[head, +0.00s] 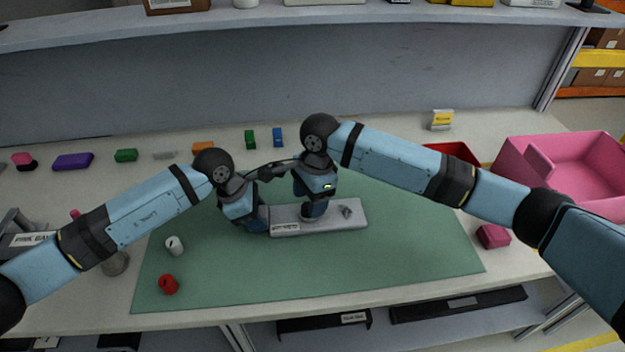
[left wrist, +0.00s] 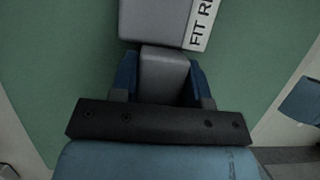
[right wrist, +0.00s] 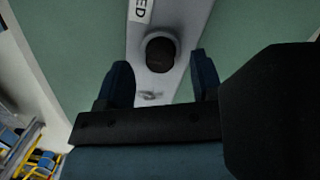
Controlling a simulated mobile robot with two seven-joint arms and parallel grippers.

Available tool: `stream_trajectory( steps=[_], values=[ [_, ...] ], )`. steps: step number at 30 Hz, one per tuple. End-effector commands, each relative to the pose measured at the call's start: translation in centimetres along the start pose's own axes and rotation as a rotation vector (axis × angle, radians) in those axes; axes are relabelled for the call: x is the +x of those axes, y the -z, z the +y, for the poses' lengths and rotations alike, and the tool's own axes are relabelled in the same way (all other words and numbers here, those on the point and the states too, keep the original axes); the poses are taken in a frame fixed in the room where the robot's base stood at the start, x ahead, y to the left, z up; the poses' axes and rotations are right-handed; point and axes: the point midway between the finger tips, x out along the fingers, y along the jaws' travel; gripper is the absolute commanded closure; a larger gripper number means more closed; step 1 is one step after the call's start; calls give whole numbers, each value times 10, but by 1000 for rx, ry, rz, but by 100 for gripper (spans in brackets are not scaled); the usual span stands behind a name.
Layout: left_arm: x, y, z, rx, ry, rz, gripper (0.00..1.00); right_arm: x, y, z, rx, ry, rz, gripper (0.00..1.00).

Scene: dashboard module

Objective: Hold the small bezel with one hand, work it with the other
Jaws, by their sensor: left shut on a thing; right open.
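The small bezel (head: 350,221) is a long grey plate lying on the green mat (head: 400,260). A white label on it shows "FIT R" in the left wrist view and "ED" in the right wrist view. My left gripper (left wrist: 163,75) is shut on the grey tab at the bezel's left end. My right gripper (right wrist: 162,72) is open above the bezel, with its fingers either side of the plate. A dark round knob (right wrist: 160,54) stands on the plate just ahead of these fingers. A small grey fitting (head: 346,211) shows further right on the plate.
A white ring-like part (head: 174,245) and a red one (head: 168,284) stand on the mat's left. A pink bin (head: 590,165), a red tray (head: 453,152) and a pink block (head: 493,236) are at the right. Coloured blocks line the back. The mat's front right is clear.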

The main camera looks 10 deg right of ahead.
Motion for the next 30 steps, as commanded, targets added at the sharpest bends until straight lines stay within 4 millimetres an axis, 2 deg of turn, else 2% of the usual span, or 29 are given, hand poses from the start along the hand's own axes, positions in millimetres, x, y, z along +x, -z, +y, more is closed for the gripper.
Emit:
stream_trajectory(
  steps=[6,15,22,30],
  values=[
    [0,0,0,0,0,0,96,16,0,0,-1,1,0,39],
    [0,0,0,0,0,0,96,18,0,0,-1,2,0,39],
    [0,0,0,0,0,0,96,18,0,0,0,1,0,92],
    [0,0,0,0,0,0,96,17,0,0,0,2,0,92]
  ],
)
